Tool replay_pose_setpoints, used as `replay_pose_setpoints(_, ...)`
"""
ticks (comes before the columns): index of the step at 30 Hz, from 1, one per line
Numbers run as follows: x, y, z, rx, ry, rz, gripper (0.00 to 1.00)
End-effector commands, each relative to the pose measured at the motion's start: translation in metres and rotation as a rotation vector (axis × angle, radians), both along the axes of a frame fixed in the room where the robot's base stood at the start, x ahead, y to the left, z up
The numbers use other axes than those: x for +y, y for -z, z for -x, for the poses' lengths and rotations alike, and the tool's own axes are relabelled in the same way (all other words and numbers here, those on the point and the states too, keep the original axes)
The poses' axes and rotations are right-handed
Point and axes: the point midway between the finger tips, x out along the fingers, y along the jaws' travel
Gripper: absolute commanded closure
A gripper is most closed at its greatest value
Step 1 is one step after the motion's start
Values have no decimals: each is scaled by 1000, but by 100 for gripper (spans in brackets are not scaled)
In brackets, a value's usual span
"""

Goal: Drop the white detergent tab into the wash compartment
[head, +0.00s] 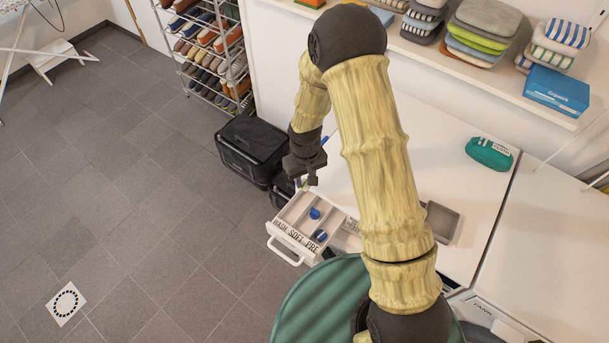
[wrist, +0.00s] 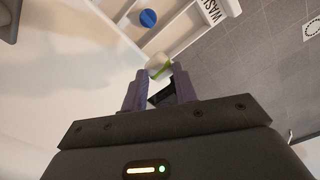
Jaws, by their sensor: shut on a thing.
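My gripper (head: 306,172) hangs above the far left side of the pulled-out white drawer (head: 290,256). In the wrist view my gripper (wrist: 160,84) is shut on a small white detergent tab with a green band (wrist: 158,67), held at the fingertips. I cannot make the tab out in the head view. The drawer's front reads WASH, SOFT, PRE from left to right. The wash compartment (head: 290,213) is the leftmost and looks empty. The drawer also shows in the wrist view (wrist: 190,40), with the WASH label; the tab appears beside its wall, not resting in it.
A grey tray (head: 441,222) and a green pack (head: 489,154) lie on the white top. A black bin (head: 252,148) stands behind the drawer.

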Motion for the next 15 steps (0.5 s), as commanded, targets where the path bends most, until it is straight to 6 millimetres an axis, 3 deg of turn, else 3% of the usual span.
replay_pose_setpoints(1,0,10,0,0,0,0,100)
replay_pose_setpoints(5,1,19,0,0,-3,0,100)
replay_pose_setpoints(15,3,21,1,0,-8,0,100)
